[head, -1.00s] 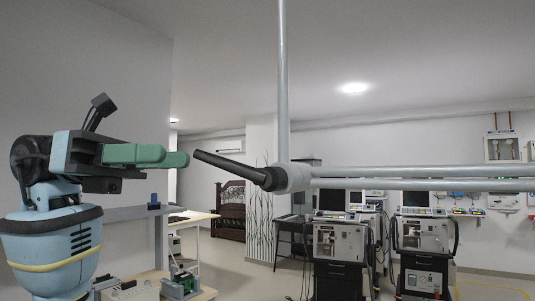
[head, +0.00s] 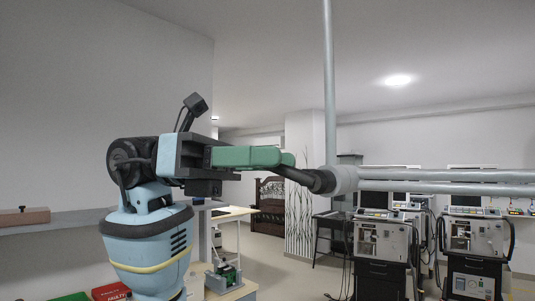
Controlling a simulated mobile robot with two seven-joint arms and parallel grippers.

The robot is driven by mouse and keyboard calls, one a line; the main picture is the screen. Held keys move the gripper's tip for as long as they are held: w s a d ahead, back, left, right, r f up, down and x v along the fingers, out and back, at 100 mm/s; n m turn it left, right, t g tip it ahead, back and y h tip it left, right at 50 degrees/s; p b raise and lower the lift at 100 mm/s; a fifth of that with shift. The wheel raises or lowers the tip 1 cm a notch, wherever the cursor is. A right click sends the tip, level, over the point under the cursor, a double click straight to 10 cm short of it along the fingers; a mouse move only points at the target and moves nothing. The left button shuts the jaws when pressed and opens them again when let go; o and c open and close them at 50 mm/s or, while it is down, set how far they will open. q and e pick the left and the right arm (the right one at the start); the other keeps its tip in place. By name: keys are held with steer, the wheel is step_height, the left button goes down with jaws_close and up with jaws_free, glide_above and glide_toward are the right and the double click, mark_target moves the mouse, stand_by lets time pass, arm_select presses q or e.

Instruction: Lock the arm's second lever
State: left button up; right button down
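A dark lever (head: 300,176) sticks out to the left from the grey joint collar (head: 344,180) of the metal arm, its free end slightly raised. The arm's paired horizontal bars (head: 450,181) run off to the right, and a vertical pole (head: 329,85) rises at the joint. My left gripper (head: 287,159), with green fingers, is at the lever's free end. The fingers overlap the lever tip in the picture and hide it; contact is unclear. The fingers are seen side-on, so their gap is hidden. My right gripper is out of view. Only one lever shows.
Two ventilators on carts (head: 381,246) (head: 475,238) stand behind at the right. A low bench with a green device (head: 224,277) is below my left arm. A wall shelf (head: 60,220) is at the left. Air around the lever's lower side looks free.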

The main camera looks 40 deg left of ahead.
arm_select(q)
steer(key=shift+w+d, duration=0.1)
steer(key=shift+d, duration=0.25)
steer(key=shift+c, duration=0.4)
jaws_close()
steer(key=shift+w+f, duration=0.1)
steer(key=shift+w, duration=0.05)
